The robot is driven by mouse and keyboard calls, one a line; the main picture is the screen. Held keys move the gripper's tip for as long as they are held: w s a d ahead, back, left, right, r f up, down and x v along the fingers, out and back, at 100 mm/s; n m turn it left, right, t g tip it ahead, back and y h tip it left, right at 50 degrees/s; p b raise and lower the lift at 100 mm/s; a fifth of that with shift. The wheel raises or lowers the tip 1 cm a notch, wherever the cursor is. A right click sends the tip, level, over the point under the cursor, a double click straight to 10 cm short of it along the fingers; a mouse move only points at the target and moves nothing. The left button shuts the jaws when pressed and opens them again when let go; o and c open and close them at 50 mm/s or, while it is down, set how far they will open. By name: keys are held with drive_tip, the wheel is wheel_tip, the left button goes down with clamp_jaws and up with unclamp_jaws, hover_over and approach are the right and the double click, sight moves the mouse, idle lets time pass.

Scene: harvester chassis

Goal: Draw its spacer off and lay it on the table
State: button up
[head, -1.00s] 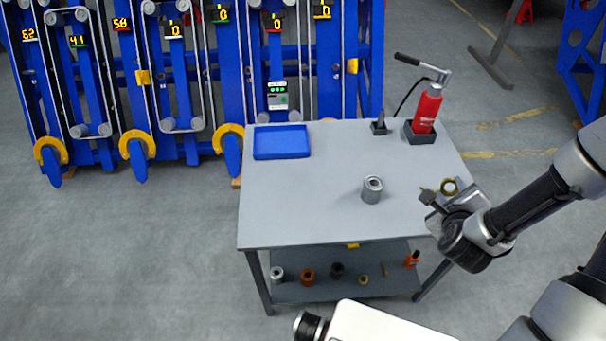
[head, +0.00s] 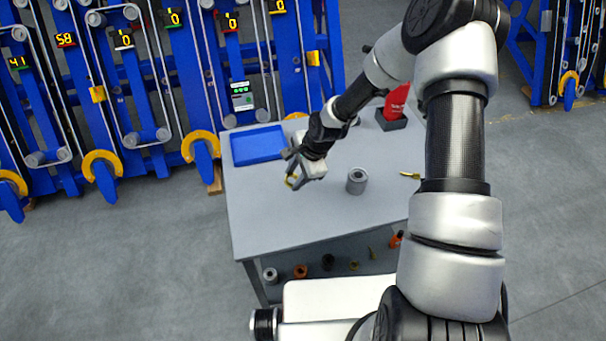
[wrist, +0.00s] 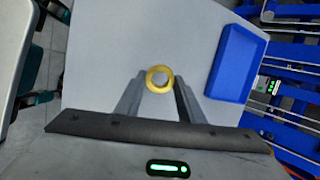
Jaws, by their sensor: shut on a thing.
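My gripper (head: 294,175) is shut on a brass ring (head: 291,181), over the left part of the grey table (head: 275,222). In the wrist view the ring (wrist: 151,72) sits between the two fingertips (wrist: 159,83), with its open hole facing the camera. Whether the ring touches the tabletop or hangs just above it, I cannot tell. A small brass pin (head: 410,175) lies apart on the right of the table, partly beside my arm.
A grey hollow cylinder (head: 357,181) stands right of my gripper. A blue tray (head: 258,145) lies at the table's back left. A red bottle-like tool (head: 397,101) stands at the back right, partly behind my arm. The front left tabletop is clear.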

sight(304, 203)
drive_tip(key=shift+s+n+g+h, duration=0.2)
drive_tip(key=shift+n+g+h, duration=0.3)
drive_tip(key=shift+n+g, duration=0.3)
drive_tip(key=shift+s+d+f+n+g+h+b, duration=0.2)
drive_tip(key=shift+d+f+n+h+b, duration=0.25)
drive_tip(key=shift+f, duration=0.9)
drive_tip(key=shift+s+d+f+n+g+h+b, duration=0.15)
drive_tip(key=shift+d+f+n+b, duration=0.4)
drive_tip(key=shift+f, duration=0.8)
drive_tip(key=shift+s+d+f+n+g+h+b, duration=0.1)
drive_tip(key=shift+d+f+n+g+h+b, duration=0.4)
drive_tip(key=shift+f, duration=0.85)
drive_tip(key=shift+a+t, duration=0.15)
drive_tip(key=shift+t, duration=0.1)
drive_tip(key=o, duration=1.2)
wheel_tip(304, 203, up, 17)
drive_tip(key=shift+w+d+r+b, duration=0.2)
drive_tip(key=shift+w+d+b, duration=0.15)
drive_tip(key=shift+d+b, duration=0.1)
